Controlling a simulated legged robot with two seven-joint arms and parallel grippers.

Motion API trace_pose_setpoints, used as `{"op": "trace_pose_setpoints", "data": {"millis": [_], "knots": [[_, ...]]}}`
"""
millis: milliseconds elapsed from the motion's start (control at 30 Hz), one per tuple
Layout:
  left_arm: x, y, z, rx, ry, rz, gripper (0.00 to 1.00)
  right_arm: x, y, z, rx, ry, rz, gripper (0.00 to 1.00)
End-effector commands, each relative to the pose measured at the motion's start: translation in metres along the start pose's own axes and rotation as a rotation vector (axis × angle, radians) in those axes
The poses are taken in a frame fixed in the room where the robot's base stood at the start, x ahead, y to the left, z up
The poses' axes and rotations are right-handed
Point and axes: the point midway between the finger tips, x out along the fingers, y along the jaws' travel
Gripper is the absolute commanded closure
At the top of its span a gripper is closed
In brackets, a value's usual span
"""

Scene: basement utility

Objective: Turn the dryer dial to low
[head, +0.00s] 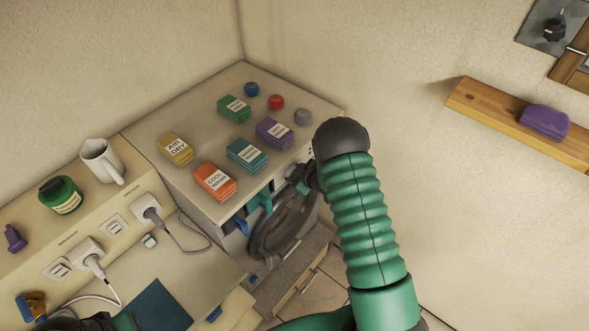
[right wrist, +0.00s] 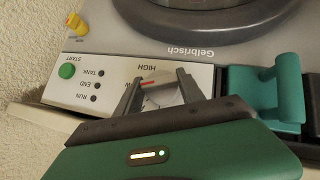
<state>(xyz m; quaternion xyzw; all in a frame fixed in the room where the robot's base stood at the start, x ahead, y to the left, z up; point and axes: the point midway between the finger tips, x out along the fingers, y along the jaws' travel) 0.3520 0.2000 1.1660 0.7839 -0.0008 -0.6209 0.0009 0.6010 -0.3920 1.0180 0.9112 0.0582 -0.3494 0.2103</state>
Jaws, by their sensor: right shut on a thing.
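The dryer (head: 226,200) stands in the corner, its front turned to the lower right in the head view. In the right wrist view its control panel (right wrist: 112,75) appears upside down. The pale dial (right wrist: 161,90) sits between the two fingers of my right gripper (right wrist: 158,84), which is shut on it. A red mark shows on the dial's left part, near partly hidden lettering. The HIGH label is just above the dial. In the head view my right gripper (head: 301,180) is at the dryer's front, and the dial is hidden.
The dryer's round door (head: 283,229) and a teal handle (right wrist: 281,86) are close to my right gripper. Several labelled boxes, including an orange one (head: 214,182), lie on top. A mug (head: 100,160) and green jar (head: 60,195) stand left. A wooden shelf (head: 485,107) is right.

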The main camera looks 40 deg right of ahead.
Motion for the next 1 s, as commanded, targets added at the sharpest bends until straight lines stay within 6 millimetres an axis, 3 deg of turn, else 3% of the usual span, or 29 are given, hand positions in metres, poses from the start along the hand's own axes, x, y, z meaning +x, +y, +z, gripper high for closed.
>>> {"op": "trace_pose_setpoints", "data": {"millis": [100, 400, 1000], "knots": [[-0.021, 0.000, -0.005, 0.000, 0.000, 0.000, 1.00, -0.005, 0.002, 0.004, 0.073, -0.015, -0.066, 0.95], [-0.048, 0.000, -0.011, 0.000, 0.000, 0.000, 1.00, -0.002, 0.000, 0.006, 0.198, -0.017, -0.193, 0.95], [-0.057, 0.000, -0.013, 0.000, 0.000, 0.000, 1.00, 0.001, -0.005, 0.010, 0.249, -0.021, -0.250, 0.95]]}}
